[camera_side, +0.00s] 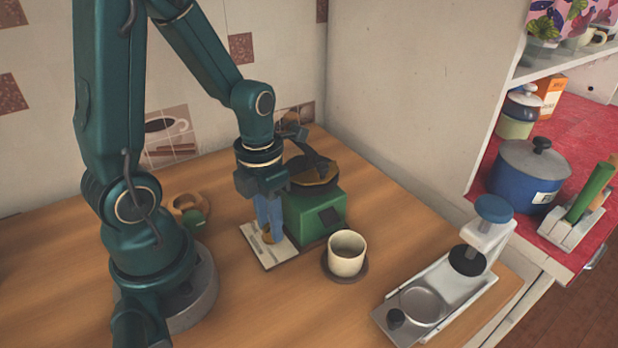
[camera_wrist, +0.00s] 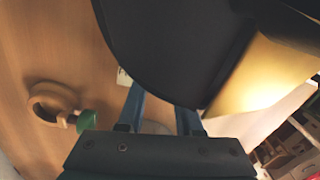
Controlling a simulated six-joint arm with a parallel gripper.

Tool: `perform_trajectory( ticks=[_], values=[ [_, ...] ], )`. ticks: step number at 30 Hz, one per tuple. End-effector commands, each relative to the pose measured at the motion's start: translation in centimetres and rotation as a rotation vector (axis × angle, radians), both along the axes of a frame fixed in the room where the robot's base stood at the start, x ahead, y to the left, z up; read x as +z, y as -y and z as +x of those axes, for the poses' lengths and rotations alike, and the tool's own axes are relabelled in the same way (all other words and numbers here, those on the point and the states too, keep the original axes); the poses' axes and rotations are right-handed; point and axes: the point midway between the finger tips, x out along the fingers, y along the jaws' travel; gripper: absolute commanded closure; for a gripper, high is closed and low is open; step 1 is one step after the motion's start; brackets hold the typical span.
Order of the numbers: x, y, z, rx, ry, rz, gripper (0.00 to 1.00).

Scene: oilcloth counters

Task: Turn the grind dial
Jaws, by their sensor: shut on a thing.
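The green coffee grinder (camera_side: 312,214) stands on the wooden counter, with a dark and brass-coloured hopper (camera_side: 313,172) on top. My gripper (camera_side: 268,230) points down at the grinder's left side, its blue fingers low over a pale plate (camera_side: 275,258). It is shut on a small brass-coloured piece (camera_side: 267,238) at the fingertips, which appears to be the grind dial. In the wrist view the black hopper top (camera_wrist: 175,45) fills the upper middle. The blue fingers of my gripper (camera_wrist: 160,108) reach toward it. The dial is hidden there.
A cream cup (camera_side: 346,254) on a dark saucer stands close to the grinder's front right. A tan ring with a green handle (camera_side: 188,208) lies left of my gripper. A metal press stand (camera_side: 440,292) is at the right. The front middle counter is clear.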

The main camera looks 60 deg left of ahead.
Motion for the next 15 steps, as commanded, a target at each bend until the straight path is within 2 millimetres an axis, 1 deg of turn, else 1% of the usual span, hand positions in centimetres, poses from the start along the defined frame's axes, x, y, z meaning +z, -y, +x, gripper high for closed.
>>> perform_trajectory(
  ticks=[1,2,3,4,12,15],
  values=[
    [0.06,-0.03,0.08,0.0,0.003,0.001,1.0],
    [0.06,-0.03,0.08,0.0,0.003,0.001,0.54],
    [0.06,-0.03,0.08,0.0,0.003,0.001,0.39],
    [0.05,-0.03,0.08,-0.001,0.003,0.001,0.36],
    [0.04,-0.01,0.03,-0.001,0.001,0.0,0.36],
    [0.35,-0.04,0.1,-0.001,0.004,0.001,0.36]
  ],
)
